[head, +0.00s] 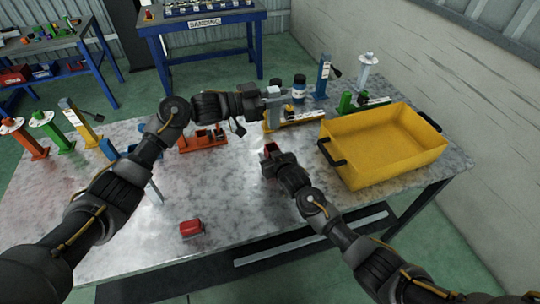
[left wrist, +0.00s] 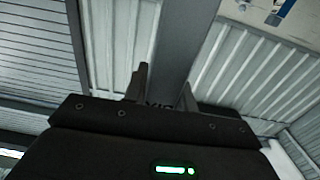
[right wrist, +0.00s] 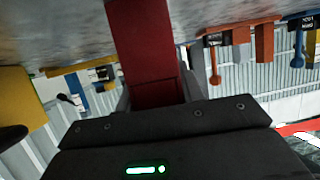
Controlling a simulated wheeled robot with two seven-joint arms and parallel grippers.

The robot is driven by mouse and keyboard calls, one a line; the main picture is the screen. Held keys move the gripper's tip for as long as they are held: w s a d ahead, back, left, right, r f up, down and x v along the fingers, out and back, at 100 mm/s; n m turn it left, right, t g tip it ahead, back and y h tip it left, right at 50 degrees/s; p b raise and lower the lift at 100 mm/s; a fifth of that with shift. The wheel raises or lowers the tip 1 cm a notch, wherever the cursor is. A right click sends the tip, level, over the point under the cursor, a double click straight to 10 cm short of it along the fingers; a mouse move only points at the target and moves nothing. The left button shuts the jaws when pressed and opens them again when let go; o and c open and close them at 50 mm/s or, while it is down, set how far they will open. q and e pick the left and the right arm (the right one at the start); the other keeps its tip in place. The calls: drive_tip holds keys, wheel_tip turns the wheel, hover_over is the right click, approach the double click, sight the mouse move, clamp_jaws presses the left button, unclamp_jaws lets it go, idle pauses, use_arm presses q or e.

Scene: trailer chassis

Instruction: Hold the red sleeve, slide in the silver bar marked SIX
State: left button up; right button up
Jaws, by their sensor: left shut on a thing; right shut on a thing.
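My left gripper (head: 264,99) is shut on a grey-silver bar (head: 273,97) above the far middle of the table. In the left wrist view the bar (left wrist: 184,40) rises between the fingers, with dark letters partly hidden near the fingertips. My right gripper (head: 275,162) is shut on the red sleeve (head: 271,149), nearer the table's front and below the bar in the head view. In the right wrist view the red sleeve (right wrist: 148,50) stands out from between the fingers. Bar and sleeve appear apart. The sleeve's opening is not clearly visible.
A yellow crate (head: 378,166) stands on the right of the grey table (head: 130,220). A red block (head: 191,228) lies near the front edge. An orange fixture (head: 203,140) and a yellow-based fixture (head: 306,117) stand behind. Coloured posts line the left.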

use_arm(q)
drive_tip(key=shift+s+f, duration=0.15)
drive_tip(key=shift+f, duration=0.15)
drive_tip(key=s+d, duration=0.2)
wheel_tip(320, 180, up, 4)
drive_tip(key=n+t+y, duration=0.4)
drive_tip(key=n+t, duration=0.2)
drive_tip(key=t, duration=0.2)
hover_over(269, 123)
drive_tip(key=x, duration=0.3)
drive_tip(key=shift+s+d+f, duration=0.1)
drive_tip(key=shift+s+f, duration=0.05)
drive_tip(key=shift+s, duration=0.05)
drive_tip(key=shift+w+a+f+y, duration=0.2)
drive_tip(key=shift+f+y, duration=0.05)
drive_tip(key=shift+y, duration=0.25)
drive_tip(key=shift+f, duration=4.9)
drive_tip(key=shift+f, duration=0.15)
drive_tip(key=shift+f, duration=0.35)
drive_tip(key=shift+f, duration=0.1)
